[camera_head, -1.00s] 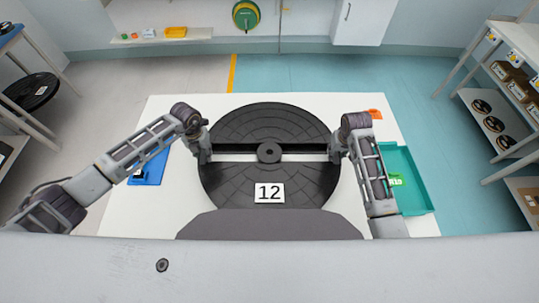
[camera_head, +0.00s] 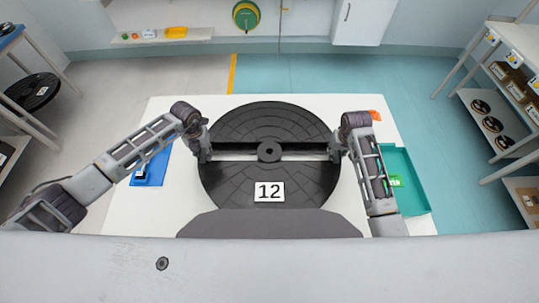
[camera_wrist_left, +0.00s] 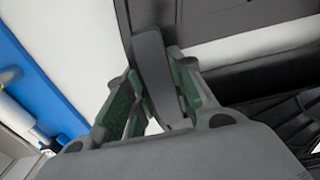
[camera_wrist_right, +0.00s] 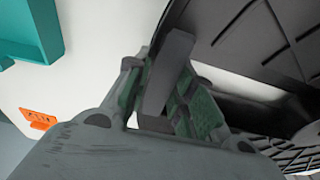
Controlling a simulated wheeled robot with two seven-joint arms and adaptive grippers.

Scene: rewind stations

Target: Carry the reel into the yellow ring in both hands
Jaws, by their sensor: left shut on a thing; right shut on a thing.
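The reel (camera_head: 265,120) is a large black disc with a central hub, a light slot across its middle and a white label marked 12. It shows above the white table in the head view; whether it touches the table I cannot tell. My left gripper (camera_head: 204,152) is shut on the reel's left edge, and its green-padded fingers close on a dark rim piece in the left wrist view (camera_wrist_left: 150,100). My right gripper (camera_head: 336,150) is shut on the right edge, also seen in the right wrist view (camera_wrist_right: 165,95). No yellow ring is clearly visible.
The white table (camera_head: 130,205) carries a blue tray (camera_head: 153,168) at left, a teal tray (camera_head: 405,170) at right and an orange piece (camera_head: 375,115) behind it. Shelves stand at both sides. A yellow floor line (camera_head: 232,75) and open floor lie beyond.

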